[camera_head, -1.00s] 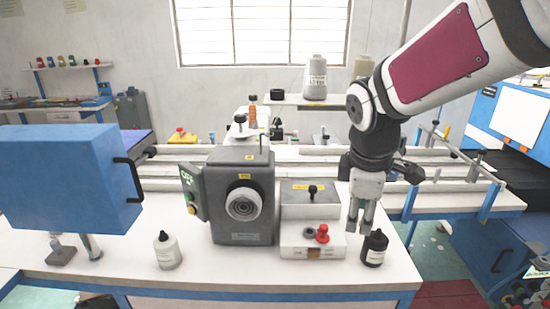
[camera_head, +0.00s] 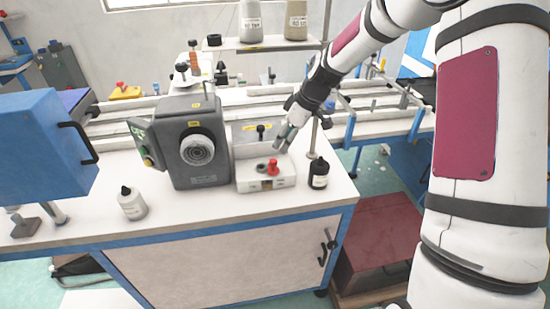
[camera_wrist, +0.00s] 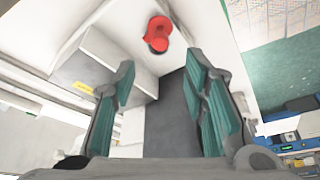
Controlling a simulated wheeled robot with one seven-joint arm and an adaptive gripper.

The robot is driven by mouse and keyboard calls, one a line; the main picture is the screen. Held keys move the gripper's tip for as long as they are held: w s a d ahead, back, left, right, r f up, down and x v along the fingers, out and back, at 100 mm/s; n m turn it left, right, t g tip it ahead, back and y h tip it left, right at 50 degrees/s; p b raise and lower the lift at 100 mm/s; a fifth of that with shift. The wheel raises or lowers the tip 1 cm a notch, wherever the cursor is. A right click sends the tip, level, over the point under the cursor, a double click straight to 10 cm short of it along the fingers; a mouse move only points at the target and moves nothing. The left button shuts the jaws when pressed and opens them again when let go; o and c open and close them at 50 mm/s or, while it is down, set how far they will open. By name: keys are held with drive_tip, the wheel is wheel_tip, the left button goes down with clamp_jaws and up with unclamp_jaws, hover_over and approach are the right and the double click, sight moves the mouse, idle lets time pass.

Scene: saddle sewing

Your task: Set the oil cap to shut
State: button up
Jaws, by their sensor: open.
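A red cap (camera_head: 273,167) sits on top of a low white box (camera_head: 258,184) on the table, right of the grey machine head. A dark round piece (camera_head: 262,168) is just left of it. Which of these is the oil cap is not marked; the red one looks like it. My gripper (camera_head: 281,143) is just behind and right of the red cap, over the right end of the box. In the wrist view the red cap (camera_wrist: 158,36) shows beyond the spread fingers (camera_wrist: 163,85). My gripper is open, with nothing in it; the cap is apart from the fingers.
A black bottle (camera_head: 318,174) stands close right of the box. The grey machine head (camera_head: 198,148) stands close left, with a white bottle (camera_head: 132,203) farther left. Rails (camera_head: 355,108) run behind.

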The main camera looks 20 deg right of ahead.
sight(274, 161)
drive_tip(key=x, duration=0.9)
drive_tip(key=shift+a+f+p, duration=0.1)
drive_tip(key=shift+f+p, duration=0.2)
clamp_jaws()
